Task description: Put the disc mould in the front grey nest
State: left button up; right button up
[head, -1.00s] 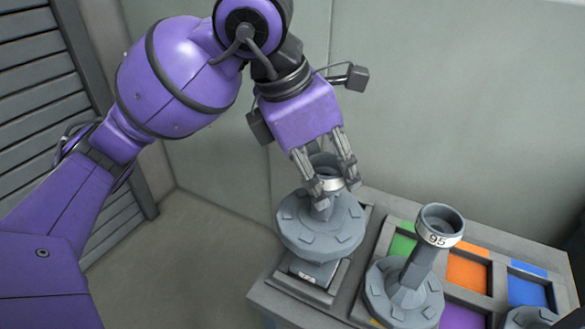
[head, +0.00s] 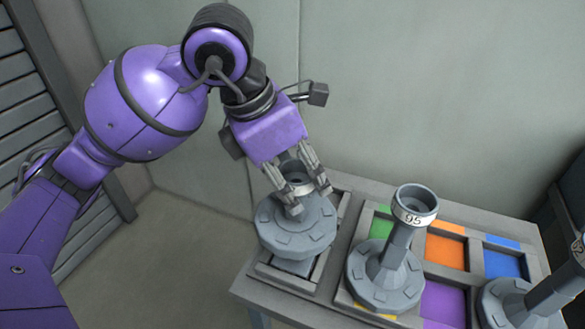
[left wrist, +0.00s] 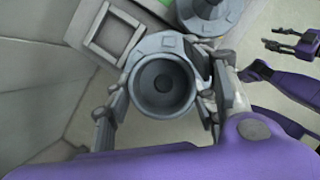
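The disc mould (head: 296,238) is grey, with a wide round disc and an open-topped neck. My left gripper (head: 310,200) has its fingers on both sides of the neck and appears shut on it. The left wrist view looks down into the round mouth (left wrist: 162,84) between the fingers. The mould is upright over the front grey nest (head: 285,284), at the table's left end. A block below the disc shows at the nest; whether it is fully seated I cannot tell. My right gripper (left wrist: 283,40) is open and empty in the left wrist view.
The back grey nest (left wrist: 88,38) is empty. A mould marked 95 (head: 384,275) stands close on the right, with another mould (head: 520,303) farther right. Green, orange, blue and purple compartments fill the table's right part. A wall stands behind.

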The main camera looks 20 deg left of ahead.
pick_arm(q)
jog(key=shift+o, duration=0.6)
jog(key=shift+r, duration=0.25)
jog(key=v, duration=1.2)
jog(key=shift+p, duration=0.45)
